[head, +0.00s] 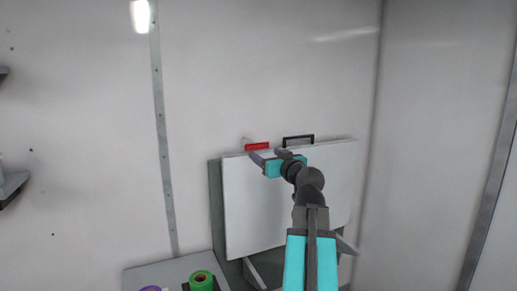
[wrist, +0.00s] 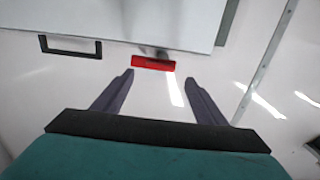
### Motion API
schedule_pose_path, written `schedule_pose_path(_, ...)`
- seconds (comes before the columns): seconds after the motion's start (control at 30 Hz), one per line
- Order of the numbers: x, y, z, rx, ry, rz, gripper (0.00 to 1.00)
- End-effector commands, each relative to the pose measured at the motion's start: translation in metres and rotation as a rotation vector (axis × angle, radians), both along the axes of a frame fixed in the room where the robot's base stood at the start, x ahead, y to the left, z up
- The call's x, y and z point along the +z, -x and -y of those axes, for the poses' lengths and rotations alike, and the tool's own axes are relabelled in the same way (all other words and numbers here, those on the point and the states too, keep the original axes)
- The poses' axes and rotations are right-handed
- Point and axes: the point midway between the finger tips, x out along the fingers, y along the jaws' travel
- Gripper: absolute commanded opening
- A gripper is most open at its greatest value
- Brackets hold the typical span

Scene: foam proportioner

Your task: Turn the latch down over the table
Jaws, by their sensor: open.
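The latch is a red bar (head: 257,146) lying level at the top edge of the folded-up white table (head: 250,205), left of a black handle (head: 298,137). A small grey mount shows behind it. In the wrist view the red latch (wrist: 153,63) lies just beyond the fingertips and between them in the picture, beside the edge of the white table panel (wrist: 150,16). My gripper (head: 267,156) is open and empty, close in front of the table's top edge near the latch. Its two dark fingers (wrist: 158,80) are spread wide. I cannot tell any contact with the latch.
The black handle also shows in the wrist view (wrist: 70,45), left of the latch. A grey bench (head: 155,275) with a green roll (head: 201,281) and a purple roll (head: 151,288) stands at lower left. The wall above the table is bare.

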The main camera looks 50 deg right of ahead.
Motion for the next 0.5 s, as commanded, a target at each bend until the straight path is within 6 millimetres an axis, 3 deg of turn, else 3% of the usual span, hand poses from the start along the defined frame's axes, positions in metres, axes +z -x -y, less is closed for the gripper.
schedule_pose_path(0.5,0.001,-0.056,0.023,0.001,-0.001,0.000,0.66)
